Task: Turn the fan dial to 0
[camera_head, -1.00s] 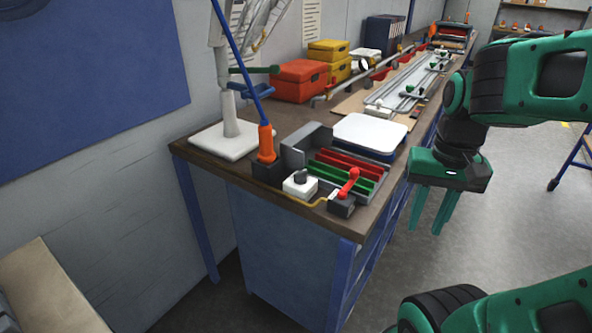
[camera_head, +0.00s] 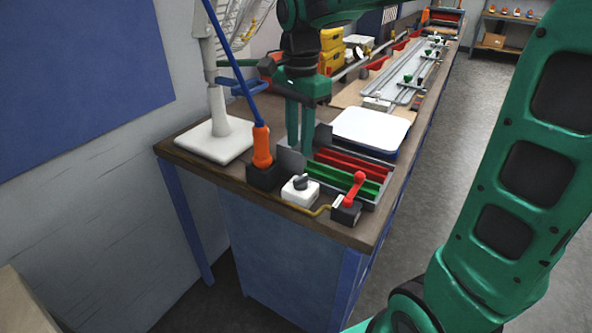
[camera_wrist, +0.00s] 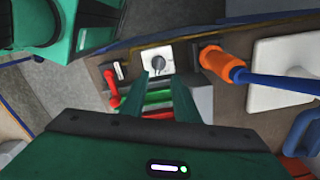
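The fan dial (camera_head: 300,182) is a dark knob on top of a small white box (camera_head: 299,196) near the front edge of the workbench. In the wrist view the knob (camera_wrist: 158,64) shows beyond my fingertips. I cannot read its setting. My gripper (camera_head: 299,150) points down over the bench, just behind and above the white box in the head view. Its two green fingers are apart with nothing between them, and they also show in the wrist view (camera_wrist: 159,79). The white fan stand (camera_head: 215,139) is to the left, with the fan partly cut off.
An orange-handled tool (camera_head: 262,147) stands in a black holder left of the dial. A red lever (camera_head: 354,187) on a black base is to its right, with a yellow cable between. A grey tray (camera_head: 375,204) with red and green dividers lies behind. A white-topped bin (camera_head: 371,128) is farther back.

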